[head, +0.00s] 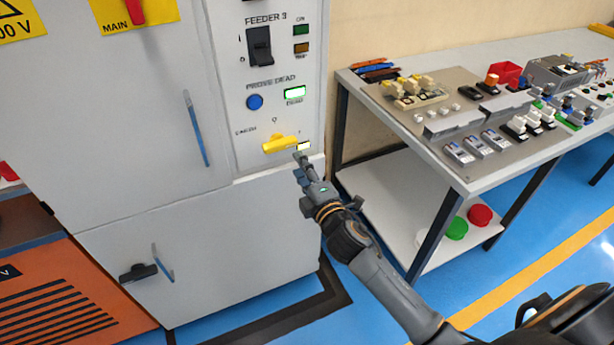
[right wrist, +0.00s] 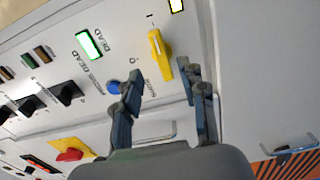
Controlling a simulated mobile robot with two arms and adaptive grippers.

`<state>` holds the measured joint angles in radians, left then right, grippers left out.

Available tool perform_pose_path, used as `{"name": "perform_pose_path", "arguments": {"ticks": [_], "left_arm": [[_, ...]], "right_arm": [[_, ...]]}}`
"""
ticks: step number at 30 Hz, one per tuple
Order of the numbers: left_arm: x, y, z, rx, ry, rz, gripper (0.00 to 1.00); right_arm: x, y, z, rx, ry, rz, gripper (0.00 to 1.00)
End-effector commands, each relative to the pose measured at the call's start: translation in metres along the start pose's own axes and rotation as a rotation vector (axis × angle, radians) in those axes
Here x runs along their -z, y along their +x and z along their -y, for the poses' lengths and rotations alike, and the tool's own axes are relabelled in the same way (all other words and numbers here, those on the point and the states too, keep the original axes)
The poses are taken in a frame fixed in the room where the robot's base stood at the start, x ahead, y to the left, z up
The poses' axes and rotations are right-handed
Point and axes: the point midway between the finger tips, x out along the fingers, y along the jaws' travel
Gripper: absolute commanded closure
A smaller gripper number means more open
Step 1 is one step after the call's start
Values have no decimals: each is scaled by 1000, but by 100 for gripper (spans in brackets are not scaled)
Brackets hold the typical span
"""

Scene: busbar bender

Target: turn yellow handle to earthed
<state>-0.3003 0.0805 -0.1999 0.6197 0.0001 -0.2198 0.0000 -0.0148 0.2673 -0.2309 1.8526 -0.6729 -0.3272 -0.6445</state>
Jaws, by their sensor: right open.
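The yellow handle (head: 280,144) is on the right-hand front panel of the grey cabinet, below the blue button, and lies roughly level in the head view. Small labels around it are too blurred to read fully. My right gripper (head: 300,157) is just right of and below the handle. In the right wrist view the yellow handle (right wrist: 160,56) shows just beyond the open fingers of my right gripper (right wrist: 159,75), nearer the right finger. Nothing is held, and I see no clear contact. My left gripper is not in view.
The panel also has a black FEEDER 3 switch (head: 259,46), a blue button (head: 255,102), a lit green DEAD lamp (head: 295,93) and a lit lamp (head: 303,146) beside the handle. A cabinet door handle (head: 196,128) is left. A bench (head: 400,125) with devices stands right.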

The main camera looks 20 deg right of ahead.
Motion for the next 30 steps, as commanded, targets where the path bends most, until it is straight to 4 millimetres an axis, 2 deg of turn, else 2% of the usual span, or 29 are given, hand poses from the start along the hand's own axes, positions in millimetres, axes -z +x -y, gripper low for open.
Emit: {"name": "perform_pose_path", "arguments": {"ticks": [3, 8, 25, 28, 30], "left_arm": [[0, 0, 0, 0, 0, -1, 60], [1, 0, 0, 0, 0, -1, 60], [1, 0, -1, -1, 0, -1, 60], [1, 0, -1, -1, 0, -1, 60], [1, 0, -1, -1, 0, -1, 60]], "right_arm": [[0, -19, 0, 1, 0, 0, 58], [0, -32, 0, 0, -1, 0, 58], [-1, -34, 2, 3, 1, 1, 58], [-2, -34, 21, 42, 29, 6, 58], [-6, -35, 52, 102, 74, 15, 58]]}}
